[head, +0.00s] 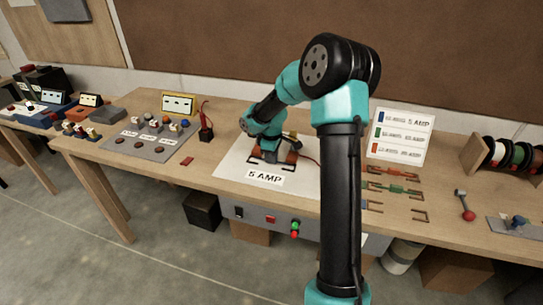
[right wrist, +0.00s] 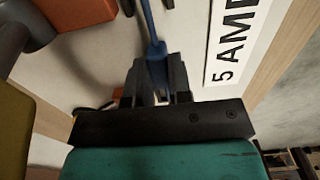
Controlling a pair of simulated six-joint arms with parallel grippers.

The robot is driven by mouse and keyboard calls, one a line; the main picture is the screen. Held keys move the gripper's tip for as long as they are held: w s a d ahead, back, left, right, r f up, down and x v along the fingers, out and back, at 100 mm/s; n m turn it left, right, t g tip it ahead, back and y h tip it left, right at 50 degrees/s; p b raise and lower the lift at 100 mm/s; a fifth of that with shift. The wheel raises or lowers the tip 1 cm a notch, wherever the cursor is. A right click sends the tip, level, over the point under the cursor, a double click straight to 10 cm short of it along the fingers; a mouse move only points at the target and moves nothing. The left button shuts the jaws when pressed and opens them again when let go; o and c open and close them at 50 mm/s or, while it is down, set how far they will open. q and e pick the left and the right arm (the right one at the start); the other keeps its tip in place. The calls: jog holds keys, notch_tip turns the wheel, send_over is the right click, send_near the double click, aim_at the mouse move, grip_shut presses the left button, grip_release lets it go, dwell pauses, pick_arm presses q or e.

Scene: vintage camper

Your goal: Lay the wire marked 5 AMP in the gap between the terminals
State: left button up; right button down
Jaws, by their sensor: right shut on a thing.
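My right gripper (head: 270,158) is over the white board (head: 229,172) on the bench, behind the 5 AMP label (head: 265,177). In the right wrist view its fingers (right wrist: 159,82) are shut on a thin blue wire (right wrist: 150,25), which runs up out of the picture. An orange-brown terminal block (head: 292,157) stands on the board just right of the gripper; an orange-brown block (right wrist: 75,12) also shows in the right wrist view. The other terminal and the gap are largely hidden by my arm. I cannot tell if the wire touches the terminals. My left gripper is out of view.
A wire chart (head: 400,137) stands behind an orange wire piece (head: 390,171) and a green one (head: 397,189). Wire spools (head: 508,155) and a red-knobbed lever (head: 467,213) are farther right. A button panel (head: 145,142) is at left.

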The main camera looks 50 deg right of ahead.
jog(key=shift+f, duration=0.5)
dwell(0.6)
jog(key=c, duration=1)
grip_release()
jog(key=shift+o, duration=0.2)
notch_tip(320, 180, up, 17)
jog(key=shift+r, duration=0.2)
